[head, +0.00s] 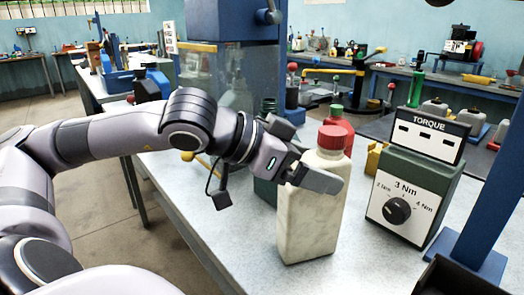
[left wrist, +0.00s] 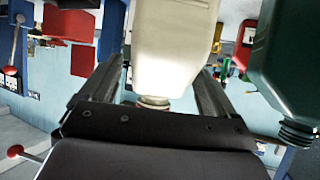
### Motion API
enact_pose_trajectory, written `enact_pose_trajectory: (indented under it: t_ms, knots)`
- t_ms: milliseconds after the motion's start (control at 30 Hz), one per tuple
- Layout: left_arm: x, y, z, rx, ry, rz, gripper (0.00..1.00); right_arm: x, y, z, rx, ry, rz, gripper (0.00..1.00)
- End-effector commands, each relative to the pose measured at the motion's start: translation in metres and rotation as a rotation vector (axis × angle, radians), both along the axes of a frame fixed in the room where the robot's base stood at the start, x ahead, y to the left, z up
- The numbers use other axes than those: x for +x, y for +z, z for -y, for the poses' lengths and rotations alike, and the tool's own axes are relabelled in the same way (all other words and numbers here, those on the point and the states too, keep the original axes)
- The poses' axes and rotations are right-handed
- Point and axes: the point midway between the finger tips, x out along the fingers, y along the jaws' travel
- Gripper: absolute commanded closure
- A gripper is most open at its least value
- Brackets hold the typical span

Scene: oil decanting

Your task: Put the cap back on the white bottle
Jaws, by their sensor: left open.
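The white bottle (head: 309,222) stands upright on the bench in the head view. A red cap (head: 332,137) sits on top of its neck; I cannot tell whether it is tight. My left gripper (head: 328,172) is open at the bottle's upper part, one finger in front and the other hidden behind it. In the left wrist view, where things appear upside down, the white bottle (left wrist: 175,45) is between the two fingers (left wrist: 158,78). Its neck end shows partly above the gripper body, which hides the rest. My right gripper is not in view.
A dark green bottle (left wrist: 285,60) is close beside the left gripper. A red bottle (head: 345,122) with a green cap stands behind the white bottle. A torque box (head: 412,195) with a dial is to the right. The bench front (head: 225,235) is clear.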

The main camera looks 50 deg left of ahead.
Motion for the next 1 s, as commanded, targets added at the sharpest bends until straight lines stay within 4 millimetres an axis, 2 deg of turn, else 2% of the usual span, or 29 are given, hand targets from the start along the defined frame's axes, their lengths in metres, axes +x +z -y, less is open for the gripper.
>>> enact_pose_trajectory:
  t_ms: [567, 1000]
  knots:
    - [-0.026, 0.013, -0.014, 0.004, 0.003, 0.002, 0.10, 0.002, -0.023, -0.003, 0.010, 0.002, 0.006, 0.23]
    - [-0.051, 0.032, -0.026, 0.000, 0.003, 0.003, 0.10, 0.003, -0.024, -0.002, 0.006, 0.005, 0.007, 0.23]
